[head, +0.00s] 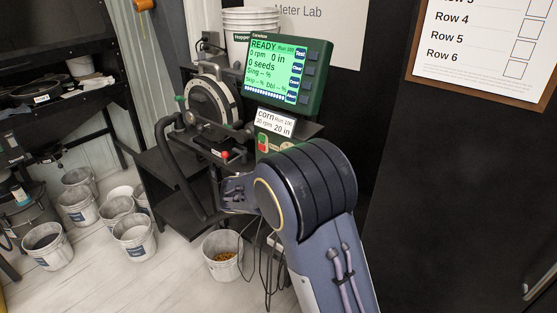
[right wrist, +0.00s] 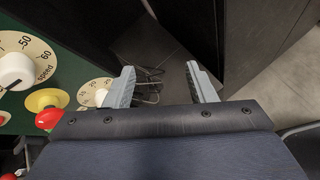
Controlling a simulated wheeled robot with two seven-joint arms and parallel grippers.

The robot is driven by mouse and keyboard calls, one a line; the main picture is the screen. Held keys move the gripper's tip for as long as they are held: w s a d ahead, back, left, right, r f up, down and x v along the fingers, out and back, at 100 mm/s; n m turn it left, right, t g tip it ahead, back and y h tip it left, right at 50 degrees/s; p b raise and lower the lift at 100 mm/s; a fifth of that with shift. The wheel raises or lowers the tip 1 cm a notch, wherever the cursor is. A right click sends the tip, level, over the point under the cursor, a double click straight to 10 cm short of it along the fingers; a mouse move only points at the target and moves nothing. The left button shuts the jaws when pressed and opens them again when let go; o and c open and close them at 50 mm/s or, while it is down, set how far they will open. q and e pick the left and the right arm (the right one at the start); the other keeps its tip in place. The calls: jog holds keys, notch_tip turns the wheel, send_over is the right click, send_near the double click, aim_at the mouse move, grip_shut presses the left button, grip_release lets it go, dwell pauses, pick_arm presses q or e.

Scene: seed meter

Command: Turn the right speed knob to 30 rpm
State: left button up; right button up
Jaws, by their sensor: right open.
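In the right wrist view, a white knob (right wrist: 15,70) sits on a cream dial at the left edge; 50, 60 and "speed" are readable, but its setting is unclear. A second cream dial (right wrist: 91,88) is partly covered by a finger; its label is unreadable. My right gripper (right wrist: 163,86) is open and empty, to the right of both dials. In the head view, the monitor (head: 282,72) reads READY, 0 rpm, 0 seeds. The card (head: 275,122) below reads corn, 30 rpm, 20 in. My right arm hides the knobs there. My left gripper is out of view.
A round seed meter (head: 210,103) stands left of the monitor. A bucket of seeds (head: 222,256) is on the floor below.

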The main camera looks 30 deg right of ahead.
jog(key=w+a+r+n+t+h, duration=0.5)
jog(key=w+a+r+n+h, duration=0.1)
jog(key=w, duration=0.3)
jog(key=p+x, duration=0.1)
jog(key=x, duration=0.6)
jog(key=shift+w+d, duration=0.2)
jog(key=shift+w, duration=0.2)
jog(key=c, duration=1)
jog(key=shift+o, duration=0.2)
jog(key=shift+f, duration=0.1)
